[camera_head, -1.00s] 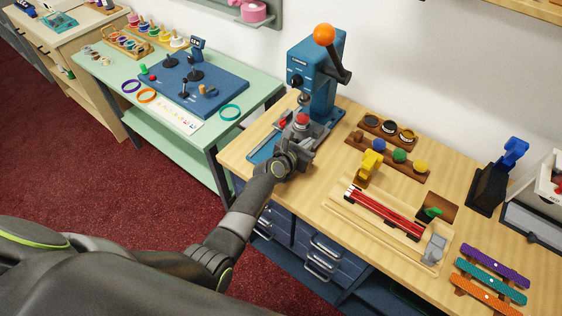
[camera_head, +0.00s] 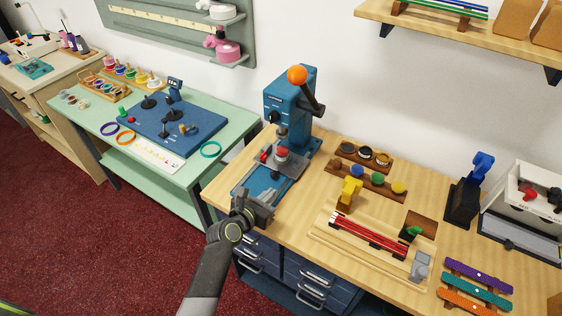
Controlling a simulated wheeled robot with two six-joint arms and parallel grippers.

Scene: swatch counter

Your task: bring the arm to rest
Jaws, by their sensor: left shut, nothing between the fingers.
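My left arm (camera_head: 207,275) comes in from the bottom of the head view. My left gripper (camera_head: 262,199) is shut and empty, at the front left edge of the wooden counter, in front of the blue press. It is apart from the press's red-topped part. My right gripper is not in view.
A blue lever press (camera_head: 287,105) with an orange knob stands behind the gripper. A wooden tray (camera_head: 352,255) with red strips, a yellow tool (camera_head: 349,191) and pot racks (camera_head: 366,180) lie to the right. A green table (camera_head: 190,176) stands left; red floor is clear before it.

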